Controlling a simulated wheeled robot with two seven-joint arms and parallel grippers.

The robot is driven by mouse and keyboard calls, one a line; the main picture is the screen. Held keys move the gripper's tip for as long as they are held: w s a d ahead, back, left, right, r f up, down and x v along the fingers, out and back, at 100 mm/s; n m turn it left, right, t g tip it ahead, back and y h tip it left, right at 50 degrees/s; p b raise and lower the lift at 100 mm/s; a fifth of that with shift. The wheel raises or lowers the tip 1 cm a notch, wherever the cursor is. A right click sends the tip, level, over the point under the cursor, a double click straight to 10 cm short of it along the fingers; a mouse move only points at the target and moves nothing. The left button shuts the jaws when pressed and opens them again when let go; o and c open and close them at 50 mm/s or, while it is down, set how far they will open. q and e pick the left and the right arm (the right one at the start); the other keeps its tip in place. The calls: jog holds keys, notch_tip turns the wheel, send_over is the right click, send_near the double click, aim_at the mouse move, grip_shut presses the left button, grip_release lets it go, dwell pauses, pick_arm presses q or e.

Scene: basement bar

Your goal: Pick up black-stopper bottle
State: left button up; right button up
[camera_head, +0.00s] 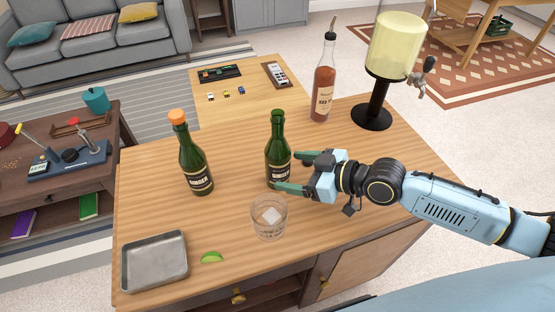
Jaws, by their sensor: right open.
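A tall bottle of reddish liquid (322,84) with a black spout-like top stands upright at the back of the wooden counter. A green bottle (277,152) with a dark label stands upright mid-counter; no separate stopper is clear on its green neck. Another green bottle (192,160) with an orange stopper stands to its left. My right gripper (288,171) is open beside the middle green bottle, low on its right side. One fingertip reaches across the front of its base, the other is behind at its right. Contact cannot be told. My left gripper is not in view.
A glass with ice (269,218) stands close in front of the gripper. A lime wedge (211,257) and a metal tray (155,283) lie at the front left. A drink dispenser (373,116) stands at the back right. The counter (150,215) is bare around the tray's far side.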

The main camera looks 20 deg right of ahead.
aim_at(278, 167)
jog(key=x, duration=0.5)
jog(key=shift+w+b, duration=0.25)
jog(key=shift+b, duration=0.05)
jog(key=c, duration=1.3)
jog(key=shift+r, duration=0.1)
jog(key=shift+c, duration=0.7)
